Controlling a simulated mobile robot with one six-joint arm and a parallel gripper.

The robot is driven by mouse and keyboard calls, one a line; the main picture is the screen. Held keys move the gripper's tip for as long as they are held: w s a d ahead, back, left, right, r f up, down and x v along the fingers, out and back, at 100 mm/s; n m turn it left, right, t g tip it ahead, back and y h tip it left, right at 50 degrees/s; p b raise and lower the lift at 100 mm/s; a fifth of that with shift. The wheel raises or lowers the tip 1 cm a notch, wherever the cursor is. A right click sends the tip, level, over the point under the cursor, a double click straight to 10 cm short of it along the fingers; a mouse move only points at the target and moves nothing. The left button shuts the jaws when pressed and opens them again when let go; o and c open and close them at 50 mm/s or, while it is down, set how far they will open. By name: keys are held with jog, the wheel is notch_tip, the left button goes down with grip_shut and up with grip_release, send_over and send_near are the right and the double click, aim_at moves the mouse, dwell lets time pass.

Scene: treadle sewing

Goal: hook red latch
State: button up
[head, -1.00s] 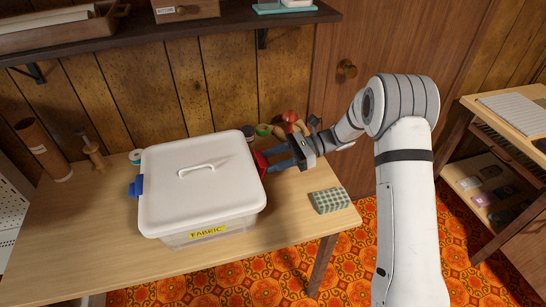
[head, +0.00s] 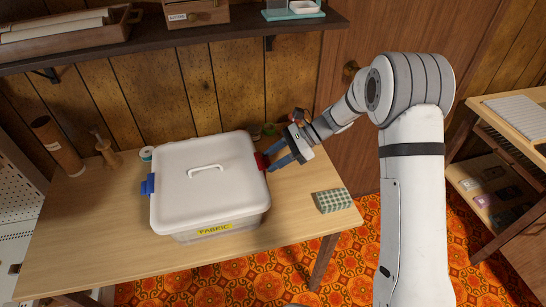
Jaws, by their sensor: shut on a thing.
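A white lidded box (head: 213,190) with a yellow FABRIC label (head: 214,230) stands on the wooden table. The red latch (head: 262,162) is on the box's right side, partly hidden by my gripper. My gripper (head: 275,160) reaches in from the right, with its blue fingers at the red latch and shut on it. The latch looks raised close against the lid's right edge; whether it is hooked over the rim I cannot tell. A blue latch (head: 148,184) is on the box's left side.
A green checked block (head: 332,200) lies at the table's right front. Small spools (head: 268,130) stand behind the box. A wooden spool stand (head: 107,151) and a brown cylinder (head: 58,146) are at the back left. A dark shelf (head: 180,40) runs above. The front left tabletop is clear.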

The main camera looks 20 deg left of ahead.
jog(key=o, duration=1)
jog(key=v, duration=0.8)
jog(key=shift+b, duration=0.3)
jog(key=shift+a, duration=0.1)
